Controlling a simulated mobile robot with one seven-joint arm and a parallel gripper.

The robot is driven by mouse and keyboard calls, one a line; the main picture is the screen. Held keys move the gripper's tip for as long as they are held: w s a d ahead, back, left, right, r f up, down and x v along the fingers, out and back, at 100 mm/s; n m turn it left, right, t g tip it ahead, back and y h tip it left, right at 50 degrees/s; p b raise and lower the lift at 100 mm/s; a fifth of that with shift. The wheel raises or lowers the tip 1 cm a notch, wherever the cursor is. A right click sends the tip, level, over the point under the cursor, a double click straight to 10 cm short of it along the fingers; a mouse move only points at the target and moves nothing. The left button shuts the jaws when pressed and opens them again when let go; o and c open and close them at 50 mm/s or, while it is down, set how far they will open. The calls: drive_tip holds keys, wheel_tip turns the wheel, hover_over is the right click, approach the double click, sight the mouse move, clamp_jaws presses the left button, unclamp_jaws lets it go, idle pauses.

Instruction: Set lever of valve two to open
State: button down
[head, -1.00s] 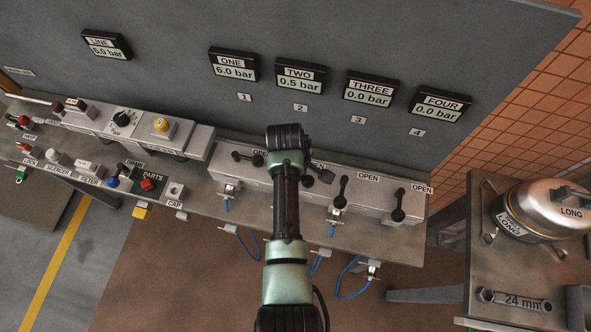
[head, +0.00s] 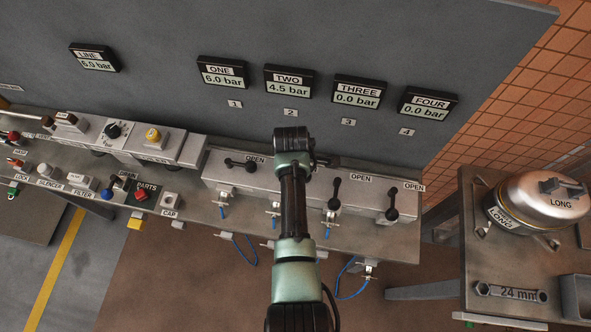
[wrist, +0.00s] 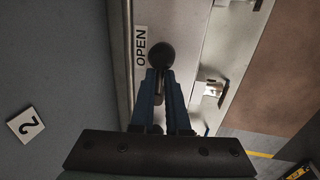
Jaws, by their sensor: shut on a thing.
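The lever of valve two shows in the wrist view as a round black knob (wrist: 161,55) beside the OPEN label (wrist: 140,47). My gripper (wrist: 160,78) is shut on this lever just below the knob, with a blue finger on each side. The lever appears roughly parallel to the label's edge; its pivot is hidden by the fingers. In the head view my arm covers the lever and the gripper. Gauge TWO (head: 289,83) reads 4.5 bar.
Valve one's lever (head: 238,164) lies sideways at left, with gauge ONE (head: 222,73) at 6.0 bar. Levers three (head: 335,192) and four (head: 392,202) stand upright in the picture at right; their gauges read 0.0 bar. A side table (head: 470,250) holds a pot and wrench.

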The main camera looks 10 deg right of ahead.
drive_tip(key=shift+s+d+f, duration=0.2)
drive_tip(key=shift+s+f, duration=0.05)
drive_tip(key=shift+s, duration=0.05)
drive_tip(key=c, duration=1)
unclamp_jaws()
drive_tip(key=shift+o, duration=0.4)
drive_tip(key=shift+w+r, duration=0.15)
drive_tip(key=shift+a+r, duration=0.1)
drive_tip(key=shift+r, duration=0.4)
wheel_tip(320, 180, up, 12)
drive_tip(key=s, duration=0.2)
drive_tip(key=shift+s+a+f+b, duration=0.15)
drive_tip(key=shift+s+a+b, duration=0.05)
drive_tip(key=shift+a+b, duration=0.15)
